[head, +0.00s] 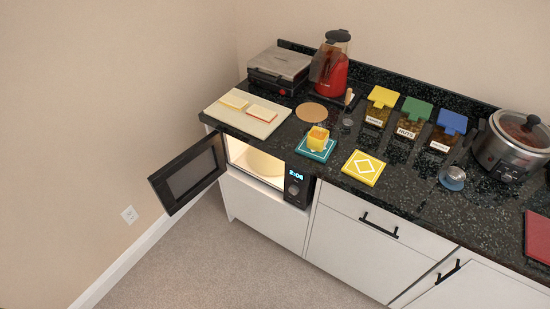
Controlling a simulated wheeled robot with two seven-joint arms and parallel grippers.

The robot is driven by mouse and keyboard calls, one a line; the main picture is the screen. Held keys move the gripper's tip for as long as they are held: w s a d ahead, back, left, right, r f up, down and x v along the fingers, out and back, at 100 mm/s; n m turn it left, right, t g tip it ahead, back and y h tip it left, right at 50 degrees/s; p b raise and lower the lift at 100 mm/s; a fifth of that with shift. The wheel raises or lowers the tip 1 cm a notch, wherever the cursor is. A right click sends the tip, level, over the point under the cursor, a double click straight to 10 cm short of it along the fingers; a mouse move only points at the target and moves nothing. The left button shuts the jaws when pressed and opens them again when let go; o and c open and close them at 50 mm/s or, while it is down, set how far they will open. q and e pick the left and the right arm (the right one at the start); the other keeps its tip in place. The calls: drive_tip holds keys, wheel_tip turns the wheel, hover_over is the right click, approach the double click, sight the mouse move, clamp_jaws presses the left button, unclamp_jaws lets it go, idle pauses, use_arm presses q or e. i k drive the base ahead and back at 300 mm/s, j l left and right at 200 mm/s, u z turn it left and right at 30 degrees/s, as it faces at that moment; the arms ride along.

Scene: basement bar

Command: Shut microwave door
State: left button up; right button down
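The microwave (297,188) is built in under the counter, with a lit clock on its black control panel. Its door (189,175) is dark-framed with a window and stands wide open, swung out to the left. The lit inside (262,165) shows a pale round plate. Neither my left nor my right gripper is in the head view.
Dark speckled counter (330,185) holds a sandwich press (279,66), a red blender (331,62), a cutting board (248,113), several lidded jars and a slow cooker (512,145). A wall (110,120) is left of the door. Carpet (215,265) in front is clear.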

sight(180, 181)
drive_tip(key=j+z, duration=0.25)
drive_tip(key=j, duration=0.4)
drive_tip(key=j+z, duration=0.25)
drive_tip(key=j, duration=0.4)
